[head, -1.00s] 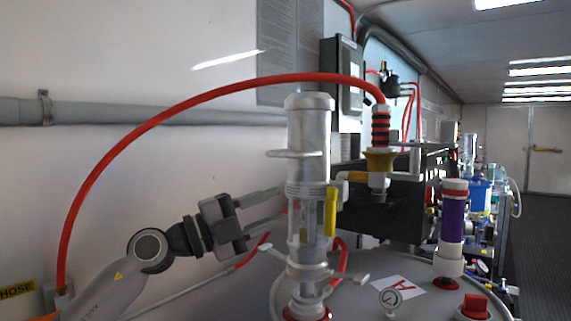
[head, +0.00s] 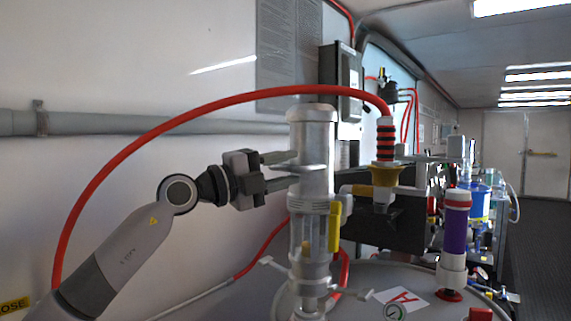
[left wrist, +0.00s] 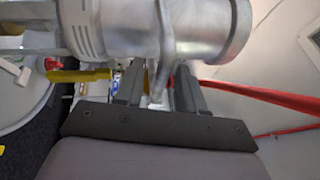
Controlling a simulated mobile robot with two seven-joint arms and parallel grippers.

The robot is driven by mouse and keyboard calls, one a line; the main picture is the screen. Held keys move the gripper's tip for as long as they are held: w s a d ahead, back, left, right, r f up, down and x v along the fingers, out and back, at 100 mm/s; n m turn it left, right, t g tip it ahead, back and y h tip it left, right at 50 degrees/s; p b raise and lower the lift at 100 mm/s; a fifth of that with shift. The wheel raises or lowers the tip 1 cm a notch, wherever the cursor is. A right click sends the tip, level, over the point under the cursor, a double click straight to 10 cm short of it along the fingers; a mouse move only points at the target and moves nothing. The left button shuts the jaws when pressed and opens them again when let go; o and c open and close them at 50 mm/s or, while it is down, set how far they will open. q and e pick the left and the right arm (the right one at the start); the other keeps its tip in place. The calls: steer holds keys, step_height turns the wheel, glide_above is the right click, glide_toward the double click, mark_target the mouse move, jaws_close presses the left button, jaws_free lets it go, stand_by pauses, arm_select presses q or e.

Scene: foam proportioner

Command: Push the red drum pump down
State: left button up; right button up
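The pump is a grey metal cylinder (head: 314,150) standing upright on the drum, with a side handle (head: 298,169) and a yellow part (head: 334,225) below. Its body looks grey, not red; a red hose arches behind it. My left gripper (head: 283,169) is beside the cylinder's left side at handle height, fingers apart. In the left wrist view, the cylinder (left wrist: 205,30) crosses the top, and the handle's end (left wrist: 158,90) lies between the two fingers (left wrist: 157,80), with no clear grip on it. The far fingertips are partly hidden. My right gripper is not in view.
A red hose (head: 200,105) arches over to a yellow coupling (head: 383,172). The wall is at the left; a dark aisle (head: 540,240) is at the right.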

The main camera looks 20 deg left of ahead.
mark_target(306, 206)
arm_select(q)
steer(key=shift+w+d, duration=0.15)
steer(key=shift+c, duration=0.3)
jaws_close()
step_height(306, 206, down, 8)
steer(key=b, duration=0.2)
steer(key=shift+r+b, duration=0.2)
steer(key=shift+b, duration=0.15)
steer(key=shift+d+f, duration=0.1)
steer(key=shift+f, duration=0.4)
steer(key=shift+o, duration=0.3)
jaws_free()
steer(key=shift+r, duration=0.15)
